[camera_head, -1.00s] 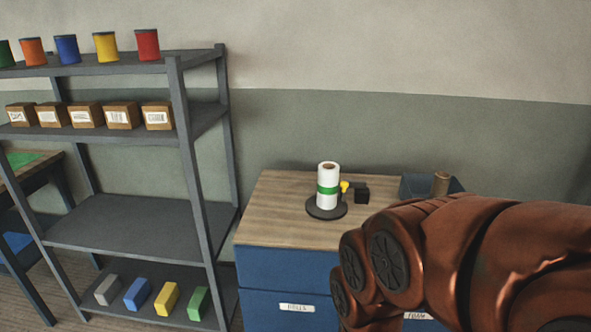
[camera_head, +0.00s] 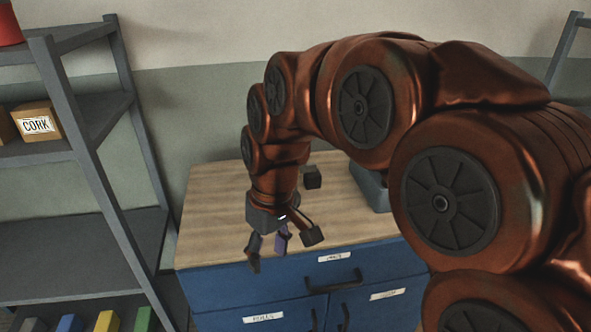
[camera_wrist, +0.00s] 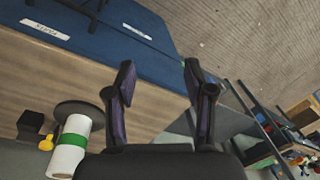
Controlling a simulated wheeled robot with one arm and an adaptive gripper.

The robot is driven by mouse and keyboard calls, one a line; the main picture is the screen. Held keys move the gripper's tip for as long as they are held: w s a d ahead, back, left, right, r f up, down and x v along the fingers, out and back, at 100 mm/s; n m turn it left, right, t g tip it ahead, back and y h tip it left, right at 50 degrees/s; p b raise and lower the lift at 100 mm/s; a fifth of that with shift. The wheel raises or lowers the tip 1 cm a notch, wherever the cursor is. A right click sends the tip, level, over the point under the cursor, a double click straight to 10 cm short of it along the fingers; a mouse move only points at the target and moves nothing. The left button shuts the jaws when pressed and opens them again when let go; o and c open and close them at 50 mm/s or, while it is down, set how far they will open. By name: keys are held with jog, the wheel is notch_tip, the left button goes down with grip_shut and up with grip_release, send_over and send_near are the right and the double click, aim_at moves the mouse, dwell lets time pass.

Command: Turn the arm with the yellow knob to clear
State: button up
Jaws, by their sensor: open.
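The yellow knob (camera_wrist: 46,142) shows in the wrist view at lower left, between a small black block (camera_wrist: 35,124) and a white roll with a green band (camera_wrist: 70,148). The roll stands on a round dark base (camera_wrist: 80,112) on the wooden top. The arm bearing the knob is too small to make out. In the head view my arm hides the knob and roll; the black block (camera_head: 311,177) shows just right of my wrist. My gripper (camera_head: 283,246) is open, empty, pointing down near the cabinet's front edge. In the wrist view its fingers (camera_wrist: 160,75) are spread, apart from the roll.
The blue drawer cabinet (camera_head: 230,292) has a wooden top, clear at left (camera_head: 212,222). A grey bin (camera_head: 372,186) stands right of the block, partly behind my arm. A grey shelf rack (camera_head: 90,165) stands at left with a cork box (camera_head: 38,123).

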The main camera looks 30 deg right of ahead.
jog(key=w+d+r+n+t+b, duration=0.1)
jog(key=w+d+r+t, duration=0.1)
jog(key=w+d, duration=0.9)
jog(key=w+d+r+n+t+b, duration=0.1)
jog(key=w+d+r+t, duration=0.1)
jog(key=w+d, duration=0.9)
jog(key=shift+y, duration=0.3)
jog(key=shift+s+d+f+p+x, duration=0.15)
jog(key=shift+d+p+x, duration=0.1)
jog(key=shift+x, duration=0.95)
jog(key=shift+s+d+f+p+x, duration=0.15)
jog(key=shift+p+x, duration=0.15)
jog(key=shift+x, duration=0.9)
jog(key=shift+s+d+r+p+x, duration=0.15)
jog(key=shift+p+x, duration=0.1)
jog(key=shift+x, duration=0.95)
jog(key=shift+f, duration=0.1)
grip_shut()
